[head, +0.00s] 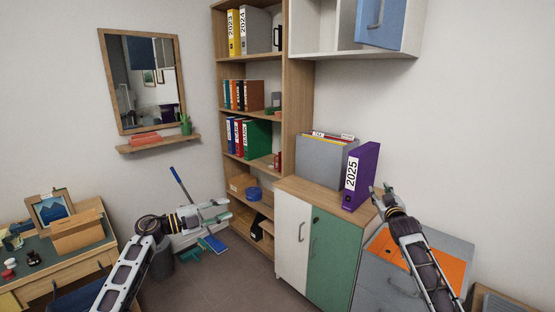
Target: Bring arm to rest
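My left arm comes in from the lower left, and its gripper (222,210) is open and empty, in front of the floor area below the shelf. My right arm comes in from the lower right. Its gripper (381,190) looks open, with its fingertips at the right side of the purple binder (363,172) marked 2025. The binder stands upright on the cabinet top, and I cannot tell whether the fingers touch it. Nothing shows between the fingers of either gripper.
A grey file box (325,162) stands beside the binder. A tall bookshelf (297,80) with binders is behind. A blue-doored wall cabinet (385,25) hangs above. An orange folder (450,262) lies on grey drawers under my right arm. A desk (75,262) stands at left.

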